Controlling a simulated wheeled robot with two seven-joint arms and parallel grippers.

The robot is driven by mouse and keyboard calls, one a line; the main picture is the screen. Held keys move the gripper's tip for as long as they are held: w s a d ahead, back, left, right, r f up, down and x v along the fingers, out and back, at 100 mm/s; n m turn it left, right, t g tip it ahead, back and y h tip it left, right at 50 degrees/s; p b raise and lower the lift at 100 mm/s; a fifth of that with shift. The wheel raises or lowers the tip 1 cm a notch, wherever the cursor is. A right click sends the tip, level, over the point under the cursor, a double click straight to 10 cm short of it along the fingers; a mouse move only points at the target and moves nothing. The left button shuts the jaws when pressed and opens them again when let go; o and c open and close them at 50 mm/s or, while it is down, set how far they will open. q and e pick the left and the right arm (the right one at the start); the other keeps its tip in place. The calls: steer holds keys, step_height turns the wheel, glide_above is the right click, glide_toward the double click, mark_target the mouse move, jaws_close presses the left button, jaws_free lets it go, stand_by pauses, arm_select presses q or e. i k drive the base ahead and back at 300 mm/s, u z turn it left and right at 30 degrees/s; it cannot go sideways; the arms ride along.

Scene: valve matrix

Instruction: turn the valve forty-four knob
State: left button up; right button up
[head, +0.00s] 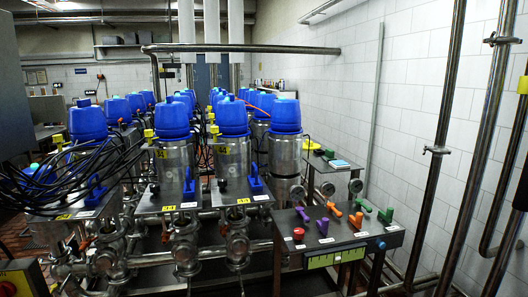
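Several upright steel valves with blue caps stand in rows. Three are at the front: a left one (88,122), a middle one (173,167) and a right one (232,160). Each front plate carries a blue knob: the left knob (95,192), the middle knob (189,187) and the right knob (256,183). Small yellow number tags sit on the plates, at left (63,217), middle (169,208) and right (243,201). Their digits are too small to read surely, so I cannot tell which knob is forty-four. Neither gripper is in view.
A steel panel (345,236) at right front carries a red button and purple, orange and green handles. Black cables (60,178) crowd the left valve. Vertical pipes (440,150) stand at right before a white tiled wall (400,70). Steel pipes run below the plates.

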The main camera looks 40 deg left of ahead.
mark_target(222, 183)
steer(key=z, duration=0.15)
steer(key=k, duration=1.15)
steer(key=u, duration=1.6)
steer(key=i, duration=0.5)
